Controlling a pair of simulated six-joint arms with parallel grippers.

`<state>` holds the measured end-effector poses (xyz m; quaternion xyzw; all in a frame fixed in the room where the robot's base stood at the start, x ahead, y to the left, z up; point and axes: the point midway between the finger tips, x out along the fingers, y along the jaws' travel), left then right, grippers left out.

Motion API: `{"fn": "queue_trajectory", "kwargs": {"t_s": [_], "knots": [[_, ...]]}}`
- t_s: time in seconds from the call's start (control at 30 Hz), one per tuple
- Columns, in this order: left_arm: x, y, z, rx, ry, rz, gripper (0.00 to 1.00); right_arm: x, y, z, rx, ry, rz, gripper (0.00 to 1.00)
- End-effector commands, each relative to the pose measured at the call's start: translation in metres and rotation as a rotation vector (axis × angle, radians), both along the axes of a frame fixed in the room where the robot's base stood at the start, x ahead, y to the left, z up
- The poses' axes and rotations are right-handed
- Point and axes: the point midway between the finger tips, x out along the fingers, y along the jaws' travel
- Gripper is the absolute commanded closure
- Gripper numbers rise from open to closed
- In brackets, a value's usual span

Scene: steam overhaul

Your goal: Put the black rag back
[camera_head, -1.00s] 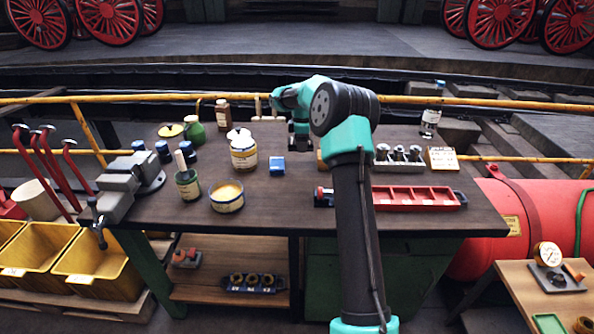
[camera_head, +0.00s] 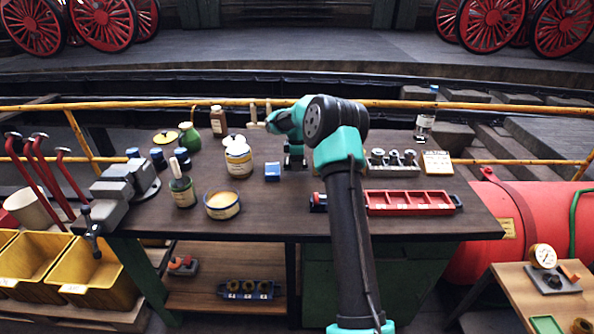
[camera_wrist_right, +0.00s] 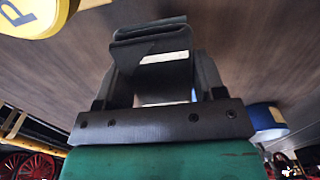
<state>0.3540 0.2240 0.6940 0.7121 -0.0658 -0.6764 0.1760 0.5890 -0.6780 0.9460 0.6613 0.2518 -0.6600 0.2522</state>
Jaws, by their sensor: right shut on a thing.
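The black rag (camera_wrist_right: 150,36) is a dark folded piece between the fingers of my right gripper in the right wrist view. My right gripper (camera_wrist_right: 165,75) is shut on it, with the dark tabletop close behind. In the head view my right gripper (camera_head: 295,163) points down over the middle of the workbench, just right of a small blue box (camera_head: 272,172). The rag cannot be made out there. I cannot tell whether it touches the bench. My left gripper is not in view.
On the workbench (camera_head: 275,215), a white jar (camera_head: 238,160), a round open tin (camera_head: 222,206) and a vise (camera_head: 118,187) stand left. A red tray (camera_head: 410,203) and a block with metal knobs (camera_head: 393,160) lie right. Bare wood lies in front of the gripper.

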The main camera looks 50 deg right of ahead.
Motion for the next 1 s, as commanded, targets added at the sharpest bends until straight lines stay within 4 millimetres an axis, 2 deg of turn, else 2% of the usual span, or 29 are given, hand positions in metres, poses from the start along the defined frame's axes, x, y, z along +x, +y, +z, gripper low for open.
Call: {"fn": "queue_trajectory", "kwargs": {"t_s": [0.1, 0.23, 0.67, 0.7, 0.93, 1.0], "knots": [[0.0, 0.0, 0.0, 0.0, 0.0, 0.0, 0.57, -0.001, 0.001, -0.021, 0.002, 0.003, 0.0, 0.56], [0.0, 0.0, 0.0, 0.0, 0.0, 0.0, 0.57, -0.001, 0.0, -0.034, 0.001, 0.001, 0.0, 0.56], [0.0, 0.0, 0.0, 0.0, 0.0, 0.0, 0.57, 0.0, 0.0, -0.04, 0.001, 0.001, 0.0, 0.56], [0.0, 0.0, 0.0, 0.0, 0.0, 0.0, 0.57, 0.0, 0.0, -0.04, 0.001, 0.001, 0.0, 0.36], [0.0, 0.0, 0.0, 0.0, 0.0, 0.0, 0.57, 0.0, 0.0, -0.04, 0.001, 0.001, 0.0, 0.14], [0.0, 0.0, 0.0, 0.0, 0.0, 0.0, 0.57, 0.0, 0.0, -0.04, 0.001, 0.001, 0.0, 0.11]]}}
